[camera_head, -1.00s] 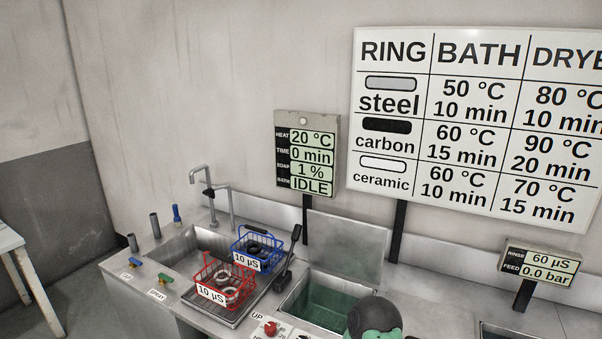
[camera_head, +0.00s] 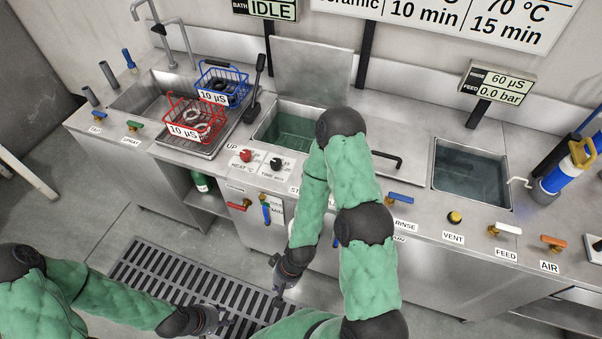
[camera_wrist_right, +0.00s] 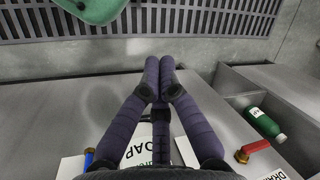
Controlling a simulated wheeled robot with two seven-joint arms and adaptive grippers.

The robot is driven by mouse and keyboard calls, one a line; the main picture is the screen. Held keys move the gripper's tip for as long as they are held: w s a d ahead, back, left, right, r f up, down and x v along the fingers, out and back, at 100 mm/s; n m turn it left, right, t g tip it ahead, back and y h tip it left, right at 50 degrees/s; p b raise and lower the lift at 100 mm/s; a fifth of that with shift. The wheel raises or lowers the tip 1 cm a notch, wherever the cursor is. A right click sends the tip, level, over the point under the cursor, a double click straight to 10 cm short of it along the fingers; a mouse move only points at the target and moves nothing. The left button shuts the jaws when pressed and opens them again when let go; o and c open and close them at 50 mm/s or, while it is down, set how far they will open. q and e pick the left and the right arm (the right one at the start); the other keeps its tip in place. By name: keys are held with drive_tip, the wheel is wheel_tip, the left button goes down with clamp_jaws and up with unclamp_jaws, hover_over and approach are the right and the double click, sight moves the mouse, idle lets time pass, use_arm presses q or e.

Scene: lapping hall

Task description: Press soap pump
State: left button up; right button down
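In the right wrist view a white surface lettered "OAP", apparently the soap label (camera_wrist_right: 135,151), shows behind my right gripper's fingers, partly hidden. I cannot make out a pump head there. In the head view my right arm covers that part of the counter front, and no soap pump shows clearly. My right gripper (camera_wrist_right: 161,62) points down with its two fingers together and nothing seen between the tips. In the head view it hangs (camera_head: 279,298) in front of the cabinet, above the floor grate. My left gripper (camera_head: 222,320) is low over the grate, too small to read.
A green bottle (camera_head: 202,182) stands in the open cabinet bay. A red valve (camera_head: 240,206) and a blue valve (camera_head: 265,209) are on the cabinet front. Red (camera_head: 197,118) and blue (camera_head: 222,84) baskets stand by the left sink. The green bath (camera_head: 290,132) is behind my right arm.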

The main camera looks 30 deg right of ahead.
drive_tip(key=w+d+r+m+h+p, duration=0.1)
drive_tip(key=w+d+r+m+p, duration=0.1)
drive_tip(key=r, duration=0.8)
drive_tip(key=w+d+r+m+h+p, duration=0.1)
drive_tip(key=w+d+r+m+p, duration=0.2)
drive_tip(key=w+d+r, duration=0.2)
drive_tip(key=w+d+r+m+h+p, duration=0.2)
drive_tip(key=d+r, duration=0.7)
drive_tip(key=r, duration=0.7)
drive_tip(key=w+p, duration=0.1)
drive_tip(key=w, duration=0.1)
drive_tip(key=shift+w+p, duration=0.35)
drive_tip(key=shift+d, duration=0.1)
wheel_tip(320, 180, down, 14)
drive_tip(key=b, duration=0.2)
drive_tip(key=shift+b, duration=0.35)
